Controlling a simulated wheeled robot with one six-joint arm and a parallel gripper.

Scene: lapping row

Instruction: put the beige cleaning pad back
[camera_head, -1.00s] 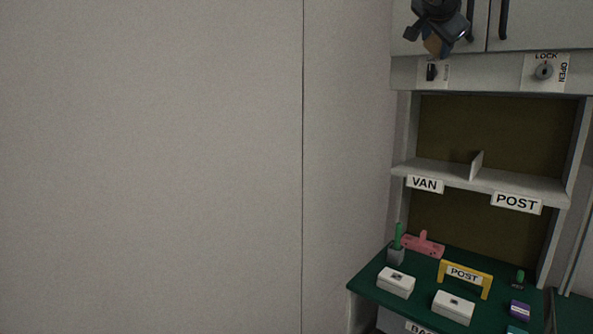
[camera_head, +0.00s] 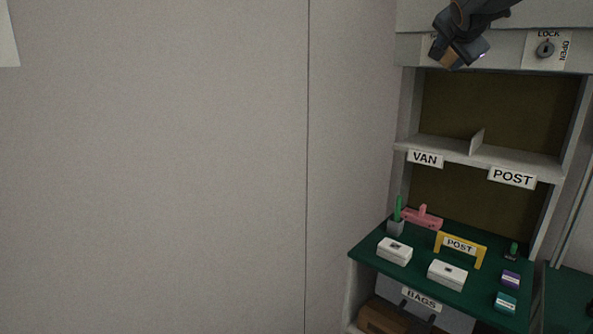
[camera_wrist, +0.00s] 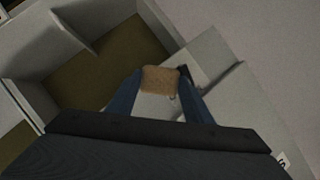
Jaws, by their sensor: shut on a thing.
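The beige cleaning pad (camera_wrist: 160,80) is a small tan block held between the fingertips of my gripper (camera_wrist: 160,90) in the wrist view. In the head view my gripper (camera_head: 459,52) is at the top right, in front of the panel below the upper cupboard. The pad (camera_head: 449,60) shows as a tan patch at its lower tip, partly covered by the dark fingers. My gripper is shut on the pad and apart from the shelf below. I cannot tell which spot is the pad's place.
A shelf (camera_head: 527,161) with VAN and POST labels and a divider is below my gripper. The green bench (camera_head: 415,270) holds white boxes, a pink tool (camera_head: 424,217), a yellow POST stand (camera_head: 482,250) and small blocks. A lock switch (camera_head: 545,50) is on the panel.

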